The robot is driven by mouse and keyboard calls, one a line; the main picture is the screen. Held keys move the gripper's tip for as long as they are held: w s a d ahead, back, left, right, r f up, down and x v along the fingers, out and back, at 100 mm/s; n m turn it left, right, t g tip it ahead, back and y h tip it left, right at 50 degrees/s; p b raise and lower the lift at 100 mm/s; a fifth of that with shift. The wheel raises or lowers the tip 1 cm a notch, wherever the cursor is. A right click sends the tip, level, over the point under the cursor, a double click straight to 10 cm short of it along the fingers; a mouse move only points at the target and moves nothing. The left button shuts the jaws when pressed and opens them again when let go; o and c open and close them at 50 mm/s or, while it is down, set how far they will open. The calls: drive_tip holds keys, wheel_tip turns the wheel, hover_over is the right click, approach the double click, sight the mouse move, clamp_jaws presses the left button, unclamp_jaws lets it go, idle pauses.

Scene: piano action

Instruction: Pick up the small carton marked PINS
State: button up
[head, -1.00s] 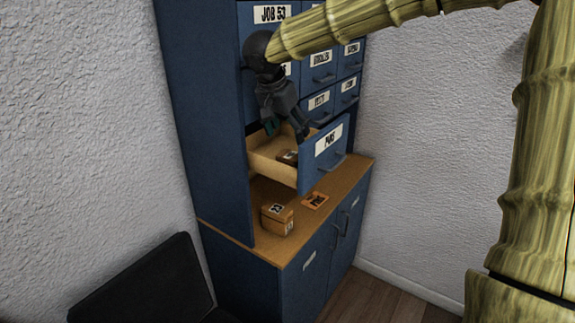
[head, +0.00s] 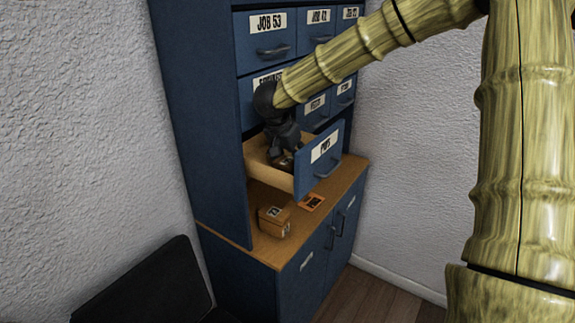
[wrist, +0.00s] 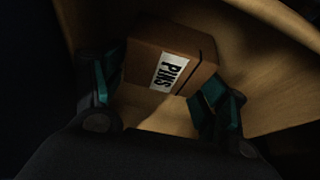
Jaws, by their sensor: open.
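The small brown carton with a white PINS label (wrist: 172,62) lies inside the open drawer (head: 262,168), whose front also reads PINS. In the head view my gripper (head: 281,158) reaches down into this drawer and mostly hides the carton. In the wrist view my gripper (wrist: 165,98) is open, with a teal-padded finger on each side of the carton's near end. The carton lies between and just beyond the fingertips. I cannot tell whether either finger touches it.
The drawer's wooden walls and raised front panel (head: 322,160) surround my gripper closely. Closed labelled drawers (head: 266,40) are above. A black chair back (head: 150,285) stands at lower left.

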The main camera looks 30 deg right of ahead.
drive_tip(key=c, duration=0.8)
